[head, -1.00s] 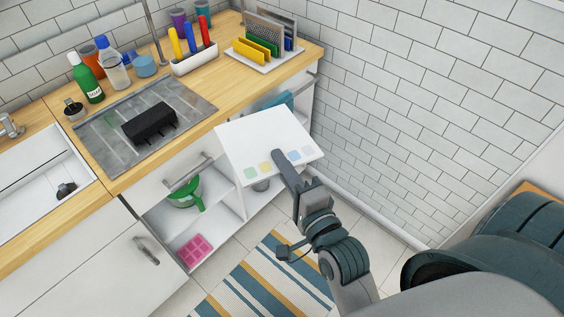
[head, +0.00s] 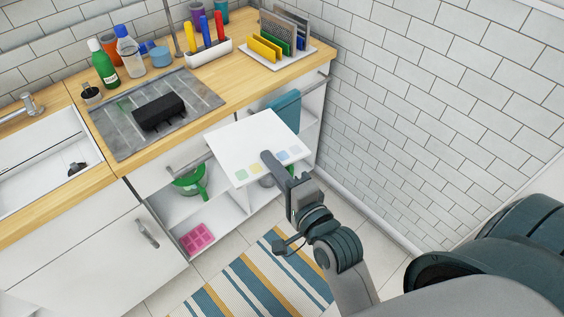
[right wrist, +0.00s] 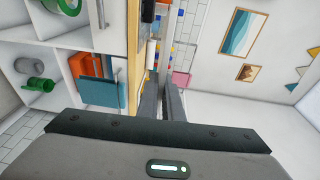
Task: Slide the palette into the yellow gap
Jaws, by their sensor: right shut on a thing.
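The palette (head: 250,140) is a thin white board with a row of pastel squares along its near edge. My right gripper (head: 270,163) is shut on that near edge and holds the board out in front of the open shelves, lower than the rack. In the right wrist view the gripper's fingers (right wrist: 162,100) are close together. The rack (head: 285,62) is a white tray at the counter's right end. Its yellow dividers (head: 264,48) stand leftmost, with green (head: 279,43) and blue (head: 299,42) dividers to their right. Grey sheets (head: 275,27) stand at its back. My left gripper is not in view.
A white holder (head: 208,53) with coloured upright items stands left of the rack. A green bottle (head: 104,69) and a clear bottle (head: 131,57) are farther left. A black object (head: 158,112) lies on the grey drainer. The tiled wall (head: 400,110) borders the right side.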

